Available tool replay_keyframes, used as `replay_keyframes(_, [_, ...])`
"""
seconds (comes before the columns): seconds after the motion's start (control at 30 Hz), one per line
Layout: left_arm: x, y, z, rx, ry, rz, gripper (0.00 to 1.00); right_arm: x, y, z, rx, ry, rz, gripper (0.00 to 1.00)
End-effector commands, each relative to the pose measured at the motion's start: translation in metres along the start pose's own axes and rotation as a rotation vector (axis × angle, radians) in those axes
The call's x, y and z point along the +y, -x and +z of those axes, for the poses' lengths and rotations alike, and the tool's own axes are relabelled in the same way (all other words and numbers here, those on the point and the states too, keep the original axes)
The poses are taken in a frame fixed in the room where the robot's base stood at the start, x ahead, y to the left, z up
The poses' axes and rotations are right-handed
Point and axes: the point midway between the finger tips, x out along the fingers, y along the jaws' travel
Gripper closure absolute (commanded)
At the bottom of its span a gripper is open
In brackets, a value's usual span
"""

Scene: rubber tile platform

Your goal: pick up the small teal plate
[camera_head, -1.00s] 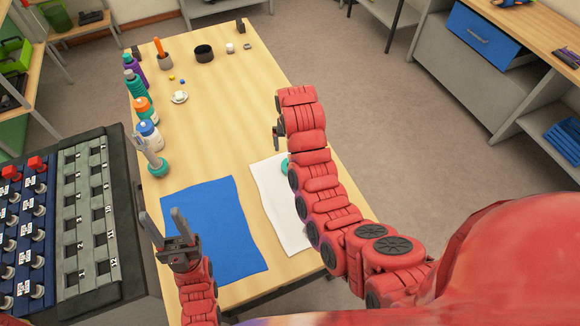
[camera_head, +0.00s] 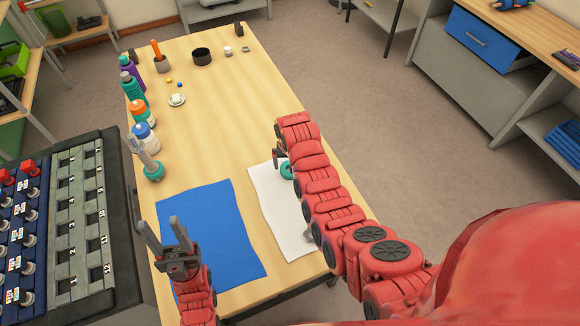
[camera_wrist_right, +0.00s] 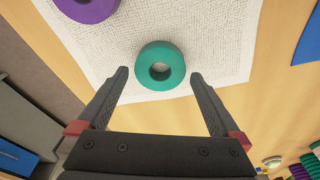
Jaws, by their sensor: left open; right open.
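The small teal plate (camera_wrist_right: 177,74) is a thick ring with a centre hole, lying flat on the white cloth (camera_wrist_right: 112,55). In the head view, the teal plate (camera_head: 286,170) shows only partly beside my right arm. My right gripper (camera_wrist_right: 160,76) is open and empty, with its fingertips to either side of the plate in the wrist picture. I cannot tell how far above the plate they are. In the head view, my right gripper (camera_head: 278,156) is mostly hidden by its arm. My left gripper (camera_head: 158,232) is open and empty near the blue cloth (camera_head: 215,225).
A purple ring (camera_wrist_right: 88,8) lies on the white cloth near the teal one. A grey pronged item with a teal base (camera_head: 153,172) and several bottles (camera_head: 139,111) line the table's left edge. A black rack (camera_head: 85,215) stands left. The table's middle (camera_head: 215,130) is clear.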

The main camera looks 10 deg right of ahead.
Motion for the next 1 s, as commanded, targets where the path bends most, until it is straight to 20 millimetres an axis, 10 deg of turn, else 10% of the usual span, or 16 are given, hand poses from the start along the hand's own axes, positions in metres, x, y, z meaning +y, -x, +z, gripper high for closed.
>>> replay_keyframes(0.57, [-0.001,-0.01,-0.002,0.0,0.0,0.0,0.5,0.0,-0.021,-0.001,0.001,0.0,0.0,0.0])
replay_keyframes(1.0, [-0.001,-0.01,-0.002,0.0,0.0,0.0,0.5,0.0,-0.021,-0.001,0.001,0.001,0.0,0.77])
